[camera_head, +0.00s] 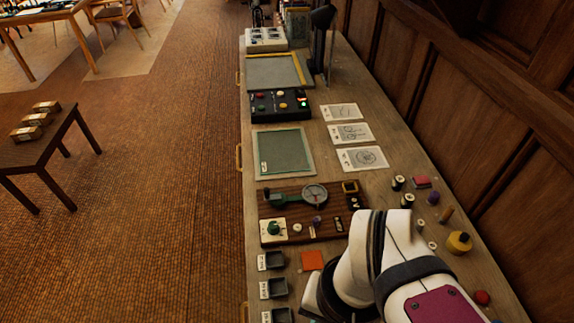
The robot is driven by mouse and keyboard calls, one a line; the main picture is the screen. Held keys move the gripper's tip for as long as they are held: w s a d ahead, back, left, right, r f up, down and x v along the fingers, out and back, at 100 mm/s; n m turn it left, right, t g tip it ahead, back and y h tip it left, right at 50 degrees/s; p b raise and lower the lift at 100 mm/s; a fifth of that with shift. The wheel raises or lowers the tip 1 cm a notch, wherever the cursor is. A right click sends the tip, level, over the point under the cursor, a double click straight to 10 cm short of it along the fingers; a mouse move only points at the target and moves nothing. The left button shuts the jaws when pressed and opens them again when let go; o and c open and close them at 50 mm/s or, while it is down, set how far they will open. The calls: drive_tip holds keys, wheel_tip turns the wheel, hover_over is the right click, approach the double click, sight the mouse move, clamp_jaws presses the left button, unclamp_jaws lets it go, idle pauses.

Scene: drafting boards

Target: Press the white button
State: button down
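A black control box (279,113) sits on the long bench, carrying several small coloured buttons or lamps, red, green and yellowish among them. A brown wooden board (276,204) lies nearer, with a round dial (314,195) and a green knob on a cream plate (273,238). A small pale round piece (297,227) on this board looks like a whitish button. My white arm fills the lower right and hides the board's near right corner. My gripper is not visible.
Green-topped drafting boards (283,176) and white drawing sheets (362,158) lie along the bench (405,165). Several small dark trays (272,261) and an orange square (312,260) are at the near left.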

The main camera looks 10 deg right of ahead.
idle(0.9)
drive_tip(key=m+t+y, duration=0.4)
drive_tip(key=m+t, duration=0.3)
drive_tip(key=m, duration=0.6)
hover_over(297, 228)
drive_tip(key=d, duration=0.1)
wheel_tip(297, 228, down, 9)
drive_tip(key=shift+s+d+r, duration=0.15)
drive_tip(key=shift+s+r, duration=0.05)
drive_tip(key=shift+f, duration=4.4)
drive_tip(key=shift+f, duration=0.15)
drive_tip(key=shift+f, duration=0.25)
